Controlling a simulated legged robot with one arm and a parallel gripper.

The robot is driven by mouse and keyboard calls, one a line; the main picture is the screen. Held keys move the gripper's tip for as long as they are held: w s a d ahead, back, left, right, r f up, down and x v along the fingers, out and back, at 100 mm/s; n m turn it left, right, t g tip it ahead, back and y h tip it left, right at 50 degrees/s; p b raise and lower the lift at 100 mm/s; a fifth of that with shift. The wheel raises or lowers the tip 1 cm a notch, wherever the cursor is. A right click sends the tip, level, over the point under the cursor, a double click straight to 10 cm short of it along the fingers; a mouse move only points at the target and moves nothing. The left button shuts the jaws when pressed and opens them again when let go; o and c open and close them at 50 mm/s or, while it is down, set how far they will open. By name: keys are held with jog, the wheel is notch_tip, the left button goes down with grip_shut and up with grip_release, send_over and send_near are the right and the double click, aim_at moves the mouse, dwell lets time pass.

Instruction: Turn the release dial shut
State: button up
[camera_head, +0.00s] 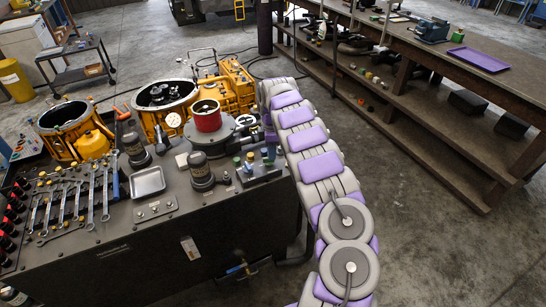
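I cannot single out the release dial for certain in this view. A red cylinder (207,116) stands on a round grey metal body (225,137) on the dark workbench (125,255). A white-faced round gauge (173,120) sits just left of it. My grey and purple arm rises from the bottom right and bends over at the bench's right end. My gripper (252,129) is at the arm's far end, close to the right side of the grey body. It is small and partly hidden by the arm, so its fingers and any contact cannot be made out.
Yellow transmission housings (236,84) stand behind the red cylinder. Wrenches (75,205), a small metal tray (147,182) and dark cylinders (200,170) crowd the bench top. A long wooden bench (440,75) with a purple tray (479,59) is at right. Floor between is clear.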

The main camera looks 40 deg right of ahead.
aim_at(267, 158)
jog(key=a, duration=0.1)
jog(key=a+f, duration=0.1)
jog(key=a, duration=0.1)
jog(key=shift+a+f, duration=0.25)
jog(key=shift+d+f, duration=0.2)
jog(key=shift+d, duration=0.4)
jog(key=shift+d+f, duration=0.2)
jog(key=shift+d, duration=0.35)
jog(key=shift+o, duration=0.7)
jog(key=shift+s+d, duration=0.1)
jog(key=shift+d, duration=0.3)
jog(key=shift+d+f, duration=0.1)
jog(key=shift+c, duration=0.7)
jog(key=shift+a, duration=0.95)
jog(key=c, duration=0.5)
grip_shut()
jog(key=shift+d+r, duration=0.2)
jog(key=shift+d, duration=0.05)
